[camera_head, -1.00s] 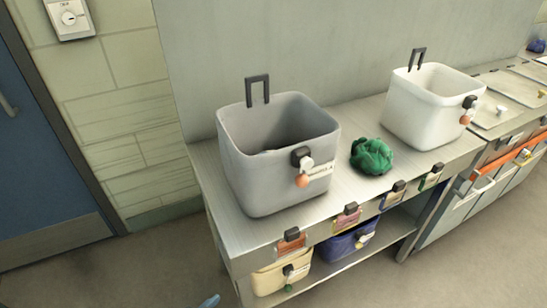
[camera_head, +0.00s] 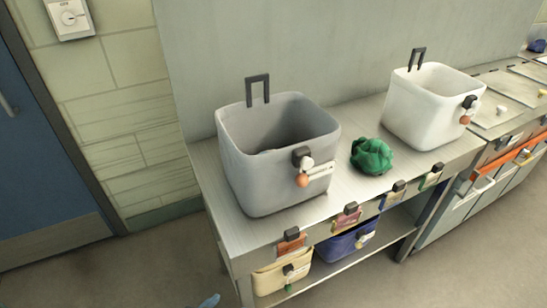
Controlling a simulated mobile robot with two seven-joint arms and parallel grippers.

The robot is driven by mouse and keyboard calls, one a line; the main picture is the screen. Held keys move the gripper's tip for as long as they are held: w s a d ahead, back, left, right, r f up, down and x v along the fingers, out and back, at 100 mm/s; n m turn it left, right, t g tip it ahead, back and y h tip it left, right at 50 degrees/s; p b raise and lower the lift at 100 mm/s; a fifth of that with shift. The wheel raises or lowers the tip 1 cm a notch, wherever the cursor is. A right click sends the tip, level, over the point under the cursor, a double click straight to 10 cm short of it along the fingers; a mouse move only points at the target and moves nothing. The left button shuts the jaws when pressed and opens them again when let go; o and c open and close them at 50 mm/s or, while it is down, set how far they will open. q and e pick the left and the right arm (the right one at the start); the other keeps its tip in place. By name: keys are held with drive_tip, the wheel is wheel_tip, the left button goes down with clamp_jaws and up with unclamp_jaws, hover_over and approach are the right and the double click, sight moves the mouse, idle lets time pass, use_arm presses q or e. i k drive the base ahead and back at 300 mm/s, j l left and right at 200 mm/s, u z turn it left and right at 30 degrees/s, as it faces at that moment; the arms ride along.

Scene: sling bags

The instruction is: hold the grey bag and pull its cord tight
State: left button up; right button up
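The grey bag (camera_head: 262,172) stands upright and open at the left end of the metal bench. A black loop handle (camera_head: 257,90) rises from its back rim. On its front right side are a black clip (camera_head: 302,157), a white piece, an orange ball (camera_head: 302,180) and a pale tag, which appear to belong to its cord. The cord itself is too small to make out. Neither of my grippers shows clearly; only a small blue shape (camera_head: 209,301) pokes in at the bottom edge, and I cannot tell what it is.
A white bag (camera_head: 425,108) with a similar clip stands at the right on the metal bench (camera_head: 345,190). A crumpled green cloth (camera_head: 372,156) lies between the bags. Cream (camera_head: 275,281) and blue (camera_head: 340,246) bags sit on the lower shelf. Open floor lies left, before the blue door (camera_head: 38,160).

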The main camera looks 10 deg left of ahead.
sight(302, 180)
drive_tip(key=i+l+u, duration=0.15)
drive_tip(key=l+u, duration=0.25)
drive_tip(key=i+l+u, duration=0.1)
drive_tip(key=l+u, duration=0.65)
drive_tip(key=l, duration=0.2)
drive_tip(key=k+j+z, duration=0.1)
drive_tip(key=j+z, duration=0.35)
drive_tip(key=k+j+z, duration=0.15)
drive_tip(key=z, duration=0.3)
drive_tip(key=k+j+z, duration=0.25)
drive_tip(key=z, duration=0.2)
